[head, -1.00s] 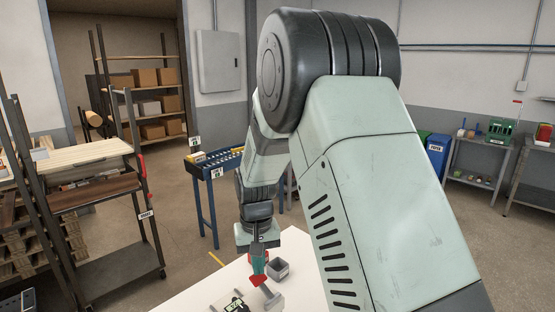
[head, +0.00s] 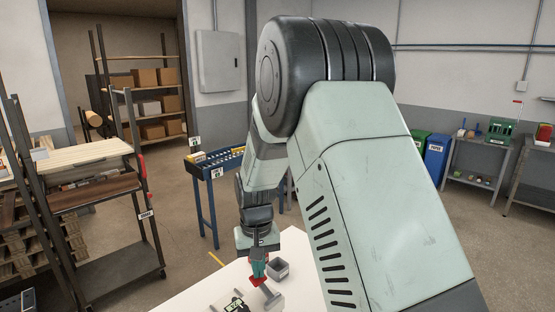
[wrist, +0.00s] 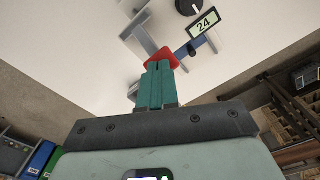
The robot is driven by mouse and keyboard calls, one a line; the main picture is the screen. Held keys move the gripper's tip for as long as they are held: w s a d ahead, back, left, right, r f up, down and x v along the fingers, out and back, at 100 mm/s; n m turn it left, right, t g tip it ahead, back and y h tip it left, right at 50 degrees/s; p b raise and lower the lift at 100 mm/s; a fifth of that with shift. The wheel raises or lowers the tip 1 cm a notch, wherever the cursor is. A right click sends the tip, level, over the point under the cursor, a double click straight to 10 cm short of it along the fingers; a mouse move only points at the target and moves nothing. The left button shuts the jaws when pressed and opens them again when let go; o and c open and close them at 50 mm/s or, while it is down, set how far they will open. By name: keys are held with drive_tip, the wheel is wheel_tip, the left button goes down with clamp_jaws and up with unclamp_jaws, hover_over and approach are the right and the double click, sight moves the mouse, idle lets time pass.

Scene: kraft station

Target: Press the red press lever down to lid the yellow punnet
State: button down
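The red press lever (head: 257,282) is at the front of the white table in the head view, directly below my gripper (head: 258,268). In the wrist view the red lever end (wrist: 162,58) lies right at the tips of my gripper (wrist: 158,68). The two green fingers are together, with only a thin line between them. The fingertips look to be against the lever; I cannot tell how firmly. A grey press part (head: 273,299) stands just below the lever. I cannot make out the yellow punnet in either view.
A grey open box (head: 279,268) stands on the white table (head: 205,296) to the right of my gripper. A blue conveyor stand (head: 213,162) is behind.

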drive_tip(key=shift+f, duration=1.55)
drive_tip(key=shift+r, duration=4.6)
